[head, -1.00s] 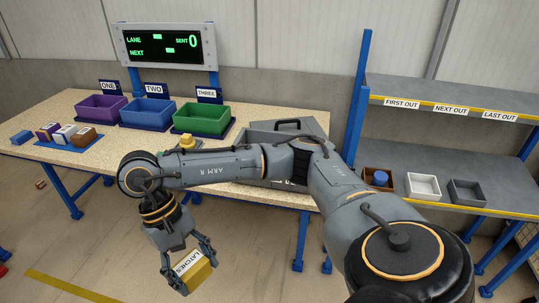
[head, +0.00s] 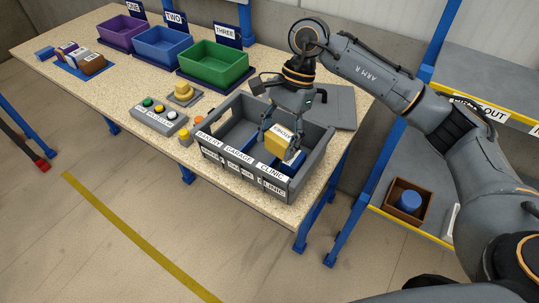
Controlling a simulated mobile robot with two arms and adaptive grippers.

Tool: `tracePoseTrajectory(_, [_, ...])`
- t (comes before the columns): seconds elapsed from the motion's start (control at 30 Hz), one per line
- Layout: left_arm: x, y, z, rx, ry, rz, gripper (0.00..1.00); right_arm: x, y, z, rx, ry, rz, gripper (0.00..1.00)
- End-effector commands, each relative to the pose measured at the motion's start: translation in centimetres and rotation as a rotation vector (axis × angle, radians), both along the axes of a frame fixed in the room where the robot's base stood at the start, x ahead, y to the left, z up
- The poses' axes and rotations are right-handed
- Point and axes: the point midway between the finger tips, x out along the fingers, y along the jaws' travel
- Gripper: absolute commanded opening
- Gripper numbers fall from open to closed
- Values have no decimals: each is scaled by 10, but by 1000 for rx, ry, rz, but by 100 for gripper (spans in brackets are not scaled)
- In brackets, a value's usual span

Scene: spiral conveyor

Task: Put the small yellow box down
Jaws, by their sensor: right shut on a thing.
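My right gripper (head: 280,150) is shut on the small yellow box (head: 278,142), which bears a white label. The gripper points down and holds the box at the grey crate (head: 213,160) on the table. The crate's front has the labels BAKERY, GARAGE and CLINIC from left to right. The box shows over the crate's middle to right part, within its rim in the picture. I cannot tell which compartment it is over or whether it touches the bottom. Blue shows inside the crate below it. My left gripper is out of view.
A button panel (head: 158,116) and a yellow button on a grey base (head: 184,93) stand left of the crate. Purple (head: 122,33), blue (head: 162,44) and green bins (head: 213,64) stand behind. A shelf with a brown box (head: 391,203) is at the right.

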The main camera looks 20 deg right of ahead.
Motion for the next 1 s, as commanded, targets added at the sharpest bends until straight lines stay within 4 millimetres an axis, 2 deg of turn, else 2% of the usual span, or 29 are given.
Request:
tracePoseTrajectory(0.03, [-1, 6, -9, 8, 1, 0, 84, 14, 3, -1, 3, -3, -143, 30])
tracePoseTrajectory(0.2, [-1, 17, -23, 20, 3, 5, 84, 58, 6, 11, 2, 0, -631, 30])
tracePoseTrajectory(0.37, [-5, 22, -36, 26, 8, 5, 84, 92, 6, 20, 9, 2, -1032, 30])
tracePoseTrajectory(0.47, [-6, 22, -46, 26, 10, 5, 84, 108, 5, 13, 16, 7, -1228, 30])
tracePoseTrajectory(0.5, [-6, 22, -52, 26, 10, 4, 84, 112, 5, 4, 19, 8, -1292, 30])
tracePoseTrajectory(0.6, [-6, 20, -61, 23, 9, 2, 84, 119, 4, -21, 23, 10, -1382, 30])
tracePoseTrajectory(0.67, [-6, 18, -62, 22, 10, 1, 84, 120, 4, -28, 25, 9, -1399, 30])
tracePoseTrajectory(1.0, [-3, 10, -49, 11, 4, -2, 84, 120, 4, -84, 23, 10, -1408, 30])
